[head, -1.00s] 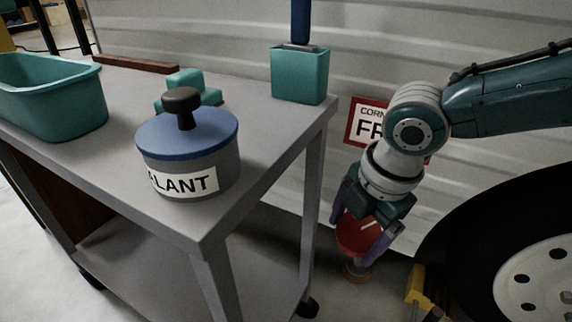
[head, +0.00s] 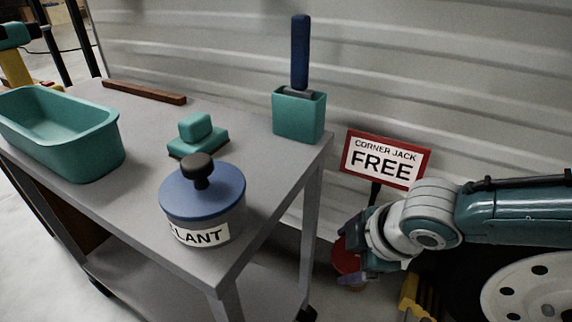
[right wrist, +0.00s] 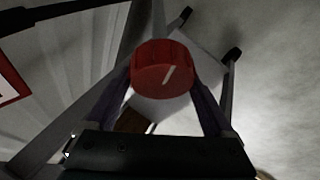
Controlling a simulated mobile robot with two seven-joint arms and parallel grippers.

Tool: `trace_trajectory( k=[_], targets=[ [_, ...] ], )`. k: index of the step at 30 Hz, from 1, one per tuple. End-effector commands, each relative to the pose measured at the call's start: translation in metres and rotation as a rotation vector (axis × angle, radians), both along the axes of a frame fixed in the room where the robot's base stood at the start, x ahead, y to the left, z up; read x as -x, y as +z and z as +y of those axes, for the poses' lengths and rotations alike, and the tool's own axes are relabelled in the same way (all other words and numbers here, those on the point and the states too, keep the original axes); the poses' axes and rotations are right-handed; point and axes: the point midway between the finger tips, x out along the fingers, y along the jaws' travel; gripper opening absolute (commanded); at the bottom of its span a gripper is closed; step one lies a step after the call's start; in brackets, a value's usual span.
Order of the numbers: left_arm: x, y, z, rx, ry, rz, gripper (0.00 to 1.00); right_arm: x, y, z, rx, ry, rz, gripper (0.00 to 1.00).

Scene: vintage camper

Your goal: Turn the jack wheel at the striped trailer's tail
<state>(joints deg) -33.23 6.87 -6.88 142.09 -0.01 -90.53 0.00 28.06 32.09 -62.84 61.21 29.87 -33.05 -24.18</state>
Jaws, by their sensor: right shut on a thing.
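The red jack wheel (head: 347,262) is low beside the trailer's tail, right of the cart, partly hidden by my right gripper. In the right wrist view the wheel (right wrist: 162,70) shows a white mark on its face and sits between the two fingers. My right gripper (head: 352,254) reaches in from the right and is shut on the wheel; it also shows in the right wrist view (right wrist: 165,85). A red-framed sign (head: 385,159) reading "CORNER JACK FREE" stands just above the gripper against the ribbed trailer wall (head: 400,60). My left gripper is not in view.
A grey cart (head: 262,165) stands left of the wheel. It carries a lidded pot (head: 203,207), a teal tub (head: 62,135), a teal block (head: 197,140) and a teal holder (head: 299,116) with a blue handle. A trailer wheel (head: 525,285) and a yellow chock (head: 420,292) are at right.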

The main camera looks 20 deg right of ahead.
Motion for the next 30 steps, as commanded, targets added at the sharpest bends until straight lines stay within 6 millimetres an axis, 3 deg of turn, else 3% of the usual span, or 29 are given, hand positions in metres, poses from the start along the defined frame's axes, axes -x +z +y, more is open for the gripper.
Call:
trace_trajectory(
  k=[20,21,24,30],
  targets=[
    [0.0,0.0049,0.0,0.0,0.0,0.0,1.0,0.0007,-0.0011,-0.0002,-0.022,-0.06,-0.021,0.32],
    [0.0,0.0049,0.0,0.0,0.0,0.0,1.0,0.0007,-0.0011,-0.0002,-0.022,-0.06,-0.021,0.92],
    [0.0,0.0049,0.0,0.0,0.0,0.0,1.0,0.0005,-0.0008,-0.0001,-0.022,-0.059,-0.022,1.0],
    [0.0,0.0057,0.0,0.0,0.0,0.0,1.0,0.0002,0.0002,-0.0001,-0.021,-0.057,-0.023,1.0]
  ],
)
